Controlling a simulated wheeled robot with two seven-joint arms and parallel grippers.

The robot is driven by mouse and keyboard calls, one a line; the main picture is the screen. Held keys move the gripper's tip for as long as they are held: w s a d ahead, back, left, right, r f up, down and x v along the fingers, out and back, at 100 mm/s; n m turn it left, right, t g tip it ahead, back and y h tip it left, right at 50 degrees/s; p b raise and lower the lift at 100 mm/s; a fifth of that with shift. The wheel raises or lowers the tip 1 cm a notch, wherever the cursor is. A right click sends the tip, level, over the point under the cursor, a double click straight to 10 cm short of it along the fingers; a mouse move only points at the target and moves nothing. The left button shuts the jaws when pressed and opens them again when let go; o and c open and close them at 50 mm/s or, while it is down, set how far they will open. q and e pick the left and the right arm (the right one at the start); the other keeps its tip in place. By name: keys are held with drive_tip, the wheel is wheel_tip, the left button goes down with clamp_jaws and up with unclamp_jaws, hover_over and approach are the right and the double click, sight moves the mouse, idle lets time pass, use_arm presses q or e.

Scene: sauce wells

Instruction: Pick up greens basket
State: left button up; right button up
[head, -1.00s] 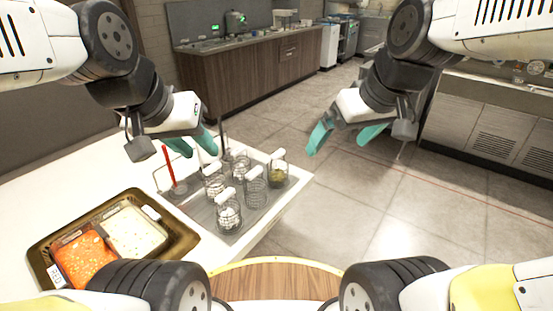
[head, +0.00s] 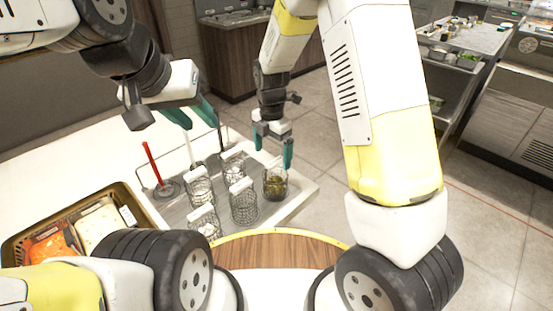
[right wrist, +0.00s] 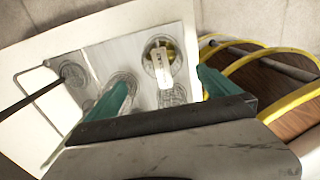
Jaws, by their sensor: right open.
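The greens basket (head: 275,186) is a wire basket with dark green contents, standing at the right end of the metal well tray (head: 262,212). In the right wrist view the greens basket (right wrist: 152,47) shows its pale handle and yellow-green contents, in line with the space between my fingers. My right gripper (head: 273,148) is open and empty, pointing down just above the greens basket; its teal fingers also show in the right wrist view (right wrist: 165,80). I cannot tell whether a finger touches the handle. My left gripper (head: 198,115) is open and empty over the tray's back edge.
Several other wire baskets with white handles stand close by, including one (head: 244,203) just left of the greens. A red-handled utensil (head: 152,163) stands at the tray's left. A brown pan (head: 22,238) with orange and white food is on the white counter (head: 60,165).

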sight(275, 174)
drive_tip(key=f, duration=0.5)
drive_tip(key=d+f, duration=0.1)
drive_tip(key=f, duration=0.1)
drive_tip(key=shift+f, duration=0.4)
drive_tip(key=shift+a, duration=0.1)
drive_tip(key=c, duration=1.6)
